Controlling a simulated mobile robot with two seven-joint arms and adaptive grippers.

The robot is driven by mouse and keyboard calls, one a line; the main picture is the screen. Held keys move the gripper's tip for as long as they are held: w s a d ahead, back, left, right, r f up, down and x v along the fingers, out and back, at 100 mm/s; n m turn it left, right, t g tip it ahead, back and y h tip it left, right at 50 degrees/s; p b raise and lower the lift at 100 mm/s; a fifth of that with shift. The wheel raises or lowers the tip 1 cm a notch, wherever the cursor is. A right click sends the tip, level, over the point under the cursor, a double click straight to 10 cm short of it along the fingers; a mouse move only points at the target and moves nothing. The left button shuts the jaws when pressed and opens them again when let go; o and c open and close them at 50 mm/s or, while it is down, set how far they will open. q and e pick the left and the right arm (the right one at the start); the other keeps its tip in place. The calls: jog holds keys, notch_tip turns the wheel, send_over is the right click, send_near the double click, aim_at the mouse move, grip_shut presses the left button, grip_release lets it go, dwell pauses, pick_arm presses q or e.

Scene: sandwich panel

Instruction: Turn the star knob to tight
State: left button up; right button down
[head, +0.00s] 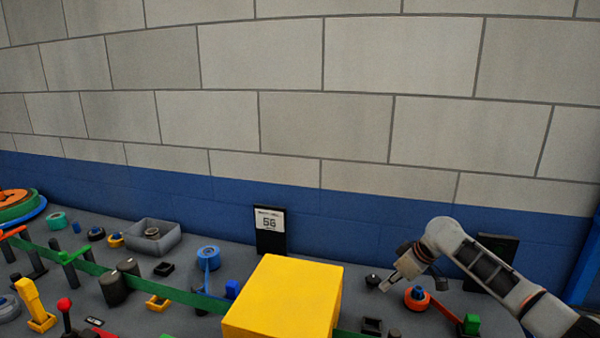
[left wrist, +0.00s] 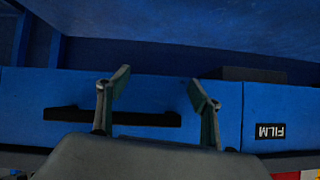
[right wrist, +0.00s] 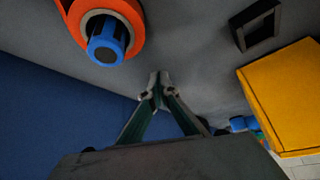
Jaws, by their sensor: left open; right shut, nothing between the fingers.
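I cannot pick out a star knob for certain. An orange ring with a blue knob-like centre (head: 417,295) sits on the grey panel at the right; it also shows at the top left of the right wrist view (right wrist: 105,38). My right gripper (head: 385,288) is above the panel, just left of that ring and apart from it. Its fingertips (right wrist: 158,82) are together with nothing between them. A small dark knob-like part (head: 373,280) lies close beside it in the head view. My left gripper (left wrist: 158,82) is open and empty, facing a blue drawer front; it is outside the head view.
A large yellow block (head: 285,298) stands left of my right gripper. A black square holder (head: 372,326) and a green block (head: 471,323) are nearby. The panel's left side is crowded with small fixtures.

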notch_tip(320, 180, up, 2)
jog(key=p, duration=0.2)
jog(key=shift+p, duration=0.4)
jog(key=shift+r, duration=0.4)
notch_tip(320, 180, up, 3)
jog(key=shift+f, duration=0.1)
